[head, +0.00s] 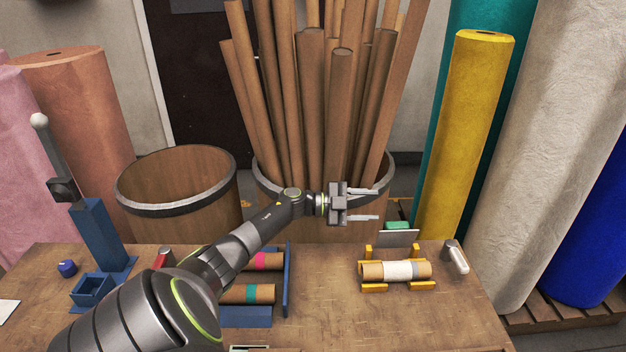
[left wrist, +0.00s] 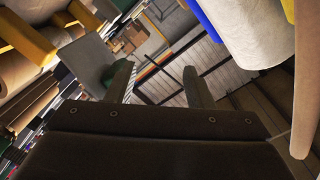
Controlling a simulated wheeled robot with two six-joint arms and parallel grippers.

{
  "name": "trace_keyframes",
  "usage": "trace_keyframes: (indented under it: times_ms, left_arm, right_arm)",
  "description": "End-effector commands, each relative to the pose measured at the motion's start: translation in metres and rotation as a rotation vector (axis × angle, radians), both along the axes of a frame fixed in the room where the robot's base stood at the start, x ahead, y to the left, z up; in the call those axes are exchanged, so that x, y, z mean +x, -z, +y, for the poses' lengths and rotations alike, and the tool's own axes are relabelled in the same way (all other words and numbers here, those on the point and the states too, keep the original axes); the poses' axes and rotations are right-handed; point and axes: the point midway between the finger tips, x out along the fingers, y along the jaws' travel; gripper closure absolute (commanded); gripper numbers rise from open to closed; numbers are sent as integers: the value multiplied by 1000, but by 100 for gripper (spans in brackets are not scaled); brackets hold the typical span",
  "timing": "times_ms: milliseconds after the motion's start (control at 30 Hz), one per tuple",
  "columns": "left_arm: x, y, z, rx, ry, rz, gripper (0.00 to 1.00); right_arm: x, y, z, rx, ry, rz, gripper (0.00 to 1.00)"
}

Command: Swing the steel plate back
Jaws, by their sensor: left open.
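The steel plate (head: 398,239) is a small grey sheet at the table's back edge, standing behind a yellow cradle (head: 374,287). A brown roll with a white and grey wrap (head: 397,270) lies in the cradle. A green block (head: 397,226) shows just behind the plate. In the left wrist view the plate (left wrist: 84,62) is left of the fingers, near the left fingertip; I cannot tell whether they touch. My left gripper (head: 377,204) is open and empty, above and a little left of the plate. It also shows in the left wrist view (left wrist: 155,72). My right gripper is not in view.
A silver-handled tool (head: 455,257) lies right of the cradle. A blue rack (head: 287,280) with short rolls is left of it. A barrel of tall brown tubes (head: 318,110) stands behind the table; an empty barrel (head: 178,180) is to its left. The table's front right is clear.

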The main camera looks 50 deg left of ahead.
Motion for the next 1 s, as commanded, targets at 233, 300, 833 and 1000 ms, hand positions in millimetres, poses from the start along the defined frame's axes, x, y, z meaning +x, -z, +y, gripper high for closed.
trace_keyframes:
  times_ms: [233, 300, 833, 1000]
  left_arm:
    - [-14, 1, 12, 1, -1, 2, 53]
    - [-18, 1, 15, 2, 0, 2, 53]
    - [-46, 1, 39, 2, -1, 3, 53]
    - [-55, 1, 47, 3, 0, 3, 53]
  right_arm:
    - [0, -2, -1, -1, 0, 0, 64]
    - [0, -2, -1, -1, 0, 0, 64]
    - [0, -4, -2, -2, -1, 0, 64]
    - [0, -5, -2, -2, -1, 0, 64]
